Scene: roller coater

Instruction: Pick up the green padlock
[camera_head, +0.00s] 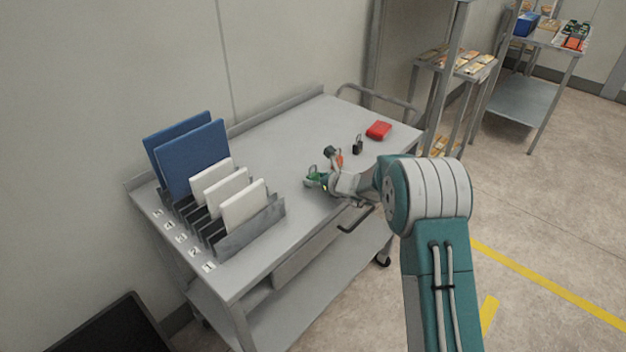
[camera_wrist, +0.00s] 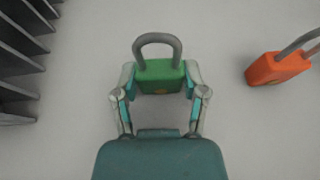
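The green padlock (camera_wrist: 160,77) with a grey shackle is in the middle of the wrist view, between the two fingers of my gripper (camera_wrist: 160,80). A finger lies against each side of its body, with no clear gap. In the head view the green padlock (camera_head: 313,178) shows at the tip of my gripper (camera_head: 318,183), near the front edge of the grey cart top (camera_head: 290,135). I cannot tell whether it is lifted. Part of its lower body is hidden by my gripper.
A black padlock (camera_head: 357,146) and a red case (camera_head: 378,130) are farther back. A metal rack (camera_head: 250,232) with blue and white panels stands on the left. Bare cart top lies behind the padlocks.

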